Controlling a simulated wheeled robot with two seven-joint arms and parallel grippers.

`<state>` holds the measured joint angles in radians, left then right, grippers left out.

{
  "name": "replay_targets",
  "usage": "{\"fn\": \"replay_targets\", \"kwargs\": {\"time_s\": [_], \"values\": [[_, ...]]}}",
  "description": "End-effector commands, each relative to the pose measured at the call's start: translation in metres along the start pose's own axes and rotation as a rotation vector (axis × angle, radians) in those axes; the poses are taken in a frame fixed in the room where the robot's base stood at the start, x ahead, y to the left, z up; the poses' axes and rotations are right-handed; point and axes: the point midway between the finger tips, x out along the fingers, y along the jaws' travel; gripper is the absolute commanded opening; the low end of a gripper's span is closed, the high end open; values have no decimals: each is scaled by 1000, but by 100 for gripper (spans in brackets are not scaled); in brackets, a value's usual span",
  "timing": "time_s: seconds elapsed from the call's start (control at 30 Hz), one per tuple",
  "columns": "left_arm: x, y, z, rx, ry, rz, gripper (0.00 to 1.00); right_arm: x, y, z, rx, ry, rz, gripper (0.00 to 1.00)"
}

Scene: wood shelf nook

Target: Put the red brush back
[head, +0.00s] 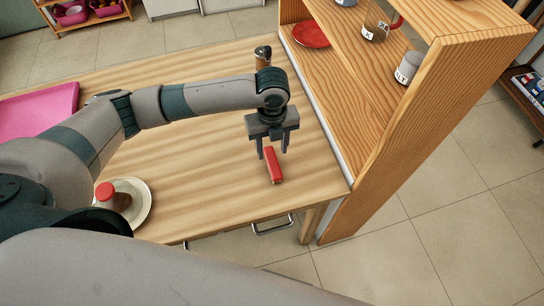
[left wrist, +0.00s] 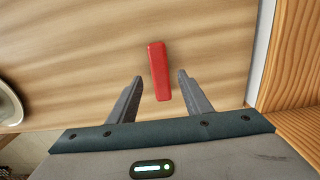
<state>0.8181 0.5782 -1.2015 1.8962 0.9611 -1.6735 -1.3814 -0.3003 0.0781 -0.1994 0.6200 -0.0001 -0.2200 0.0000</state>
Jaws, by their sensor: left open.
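The red brush (head: 272,165) lies on the wooden table near its right side, close to the shelf. It looks like a plain red block, and it also shows in the left wrist view (left wrist: 158,70). My left gripper (head: 273,150) is above the brush, pointing down, with its fingers apart. In the left wrist view the brush lies ahead of and between the open fingertips (left wrist: 160,80), with nothing gripped. Whether the fingers reach down to the brush's height is hard to tell. My right gripper is not in view.
A wooden shelf (head: 375,130) stands along the table's right edge, with a red plate (head: 311,34), a glass jug and a salt container (head: 407,67). A white plate (head: 141,207) with a red-topped item sits front left. A pink tray (head: 40,112) lies far left. A brown-and-dark bottle (head: 263,57) stands behind my gripper.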

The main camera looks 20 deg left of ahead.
Motion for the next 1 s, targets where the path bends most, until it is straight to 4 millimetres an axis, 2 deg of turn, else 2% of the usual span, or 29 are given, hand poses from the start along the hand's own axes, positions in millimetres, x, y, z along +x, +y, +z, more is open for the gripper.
{"fn": "replay_targets", "kwargs": {"time_s": [0.13,0.33,1.0], "values": [[-24,-1,1,2,-3,-4,45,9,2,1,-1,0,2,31],[-46,0,0,0,-1,-1,45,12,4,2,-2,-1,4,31],[-51,0,0,-1,0,0,45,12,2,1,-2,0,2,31]]}}
